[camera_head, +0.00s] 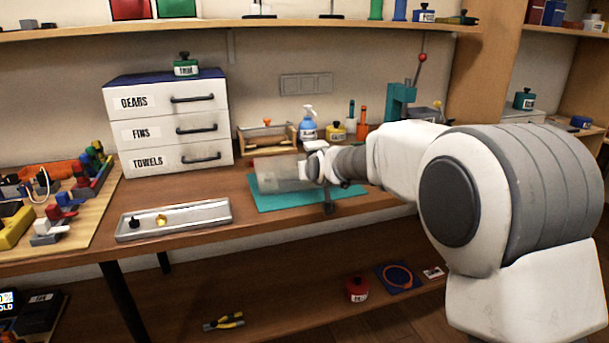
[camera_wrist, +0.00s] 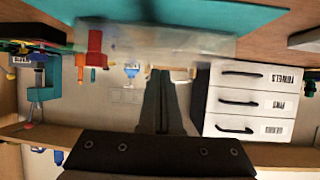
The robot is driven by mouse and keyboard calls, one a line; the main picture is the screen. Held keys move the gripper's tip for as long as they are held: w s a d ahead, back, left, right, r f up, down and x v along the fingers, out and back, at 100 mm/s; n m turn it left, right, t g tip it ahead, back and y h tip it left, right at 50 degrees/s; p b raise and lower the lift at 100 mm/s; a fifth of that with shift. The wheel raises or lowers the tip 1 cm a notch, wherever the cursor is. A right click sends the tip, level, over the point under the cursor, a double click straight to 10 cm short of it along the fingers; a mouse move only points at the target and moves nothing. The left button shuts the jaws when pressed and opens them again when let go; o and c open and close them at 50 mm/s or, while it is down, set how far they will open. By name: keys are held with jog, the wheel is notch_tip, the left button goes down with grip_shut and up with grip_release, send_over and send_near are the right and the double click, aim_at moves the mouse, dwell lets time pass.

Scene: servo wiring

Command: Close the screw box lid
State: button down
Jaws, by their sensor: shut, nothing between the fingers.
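A translucent, pale box-like panel (camera_head: 278,173) stands over the teal mat (camera_head: 285,201); I take it for the screw box with its lid, but its outline is faint. It also shows as a hazy clear sheet in the upside-down wrist view (camera_wrist: 175,42). My gripper (camera_wrist: 160,72) is shut and empty, its fingertips close to the sheet's edge; I cannot tell whether they touch. In the head view my wrist (camera_head: 320,165) is at the panel's right end and the fingertips are hard to make out. The box's contents and hinge are not clear.
A white drawer cabinet (camera_head: 167,125) stands at the back left. A wooden rack (camera_head: 266,136), a blue bottle (camera_head: 308,126) and a teal press (camera_head: 398,100) line the back. A metal tray (camera_head: 175,220) lies front left.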

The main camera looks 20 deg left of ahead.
jog(key=s+d+f, duration=0.4)
jog(key=s+f, duration=0.1)
jog(key=s, duration=0.1)
jog(key=s+d+r+m+h, duration=0.1)
jog(key=s+d+r, duration=0.1)
jog(key=s+d, duration=0.3)
jog(key=s+d+r+m+g+h, duration=0.1)
jog(key=s+d+r+h, duration=0.15)
jog(key=d, duration=0.55)
jog(key=s+d+r+m, duration=0.1)
jog(key=s+d+r, duration=0.2)
jog(key=d, duration=0.3)
jog(key=s+d+f+m+g+h, duration=0.1)
jog(key=s+d+m+g+h, duration=0.1)
jog(key=s+d, duration=0.75)
jog(key=s+d+f+m+g+h, duration=0.15)
jog(key=s+d, duration=0.35)
jog(key=s, duration=0.9)
notch_tip(320, 180, up, 22)
jog(key=p, duration=2.1)
jog(key=shift+w+f+p, duration=0.2)
jog(key=shift+w+p, duration=0.15)
jog(key=shift+w, duration=0.1)
jog(key=shift+g, duration=0.25)
